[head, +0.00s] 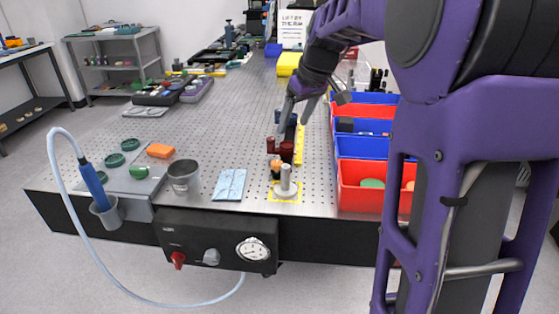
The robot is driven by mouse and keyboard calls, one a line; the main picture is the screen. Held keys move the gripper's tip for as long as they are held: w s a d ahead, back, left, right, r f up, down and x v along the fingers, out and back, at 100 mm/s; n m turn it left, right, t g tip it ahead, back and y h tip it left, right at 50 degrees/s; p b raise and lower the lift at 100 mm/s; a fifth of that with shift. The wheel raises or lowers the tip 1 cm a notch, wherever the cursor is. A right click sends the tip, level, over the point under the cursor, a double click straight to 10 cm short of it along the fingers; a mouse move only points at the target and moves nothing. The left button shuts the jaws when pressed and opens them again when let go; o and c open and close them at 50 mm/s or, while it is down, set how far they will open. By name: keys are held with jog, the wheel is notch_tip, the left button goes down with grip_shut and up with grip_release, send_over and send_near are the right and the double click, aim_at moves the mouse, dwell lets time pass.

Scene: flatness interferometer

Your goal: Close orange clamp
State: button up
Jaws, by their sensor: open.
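My gripper (294,116) is at the end of my purple arm, open, pointing down over the far side of a small group of parts on the perforated table. A small orange piece (276,164) in this group, which may be the orange clamp, sits beside a silver post (286,180) on a pale round base. Dark red cylinders (287,151) stand just behind it. The gripper is above and behind the orange piece, apart from it. The piece is small and partly hidden, so whether it is open or shut cannot be told.
Red and blue bins (366,170) line the right side, partly behind my arm.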

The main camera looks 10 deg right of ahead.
aim_at(278, 164)
jog(key=b+x, duration=0.1)
jog(key=x, duration=1.5)
grip_shut()
